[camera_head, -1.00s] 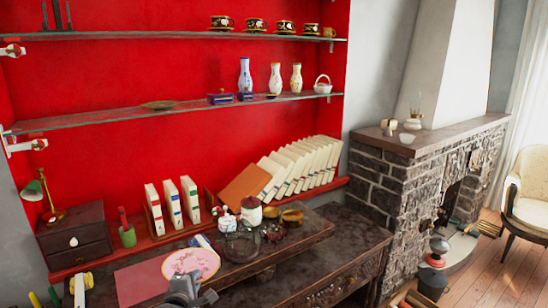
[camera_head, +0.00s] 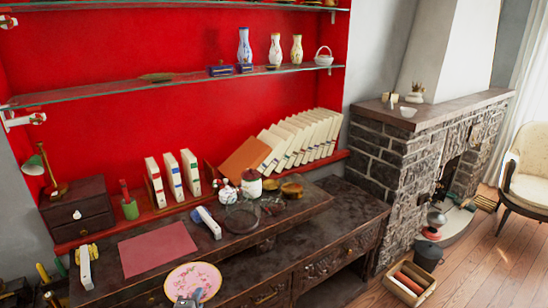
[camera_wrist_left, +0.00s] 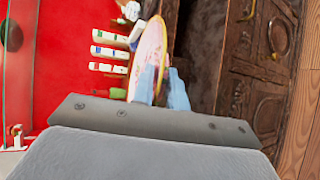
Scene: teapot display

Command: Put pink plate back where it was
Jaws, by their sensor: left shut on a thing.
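The pink plate (camera_head: 193,280), round with a yellowish rim, is held by my left gripper (camera_head: 190,300) at its lower edge. It appears in front of the dark desk at the bottom of the head view. In the left wrist view the plate (camera_wrist_left: 148,55) stands nearly edge-on between the two blue-grey fingers (camera_wrist_left: 150,92). Its lower part is hidden by the gripper. A flat pink sheet (camera_head: 158,248) lies bare on the desk top. My right gripper does not show.
The desk (camera_head: 290,235) carries a glass teapot (camera_head: 241,215), a white lidded jar (camera_head: 251,184) and a blue-white object (camera_head: 207,222). Binders and a red shelf wall stand behind. Glass shelves (camera_head: 180,88) hold vases. A stone fireplace (camera_head: 410,155) is at the right.

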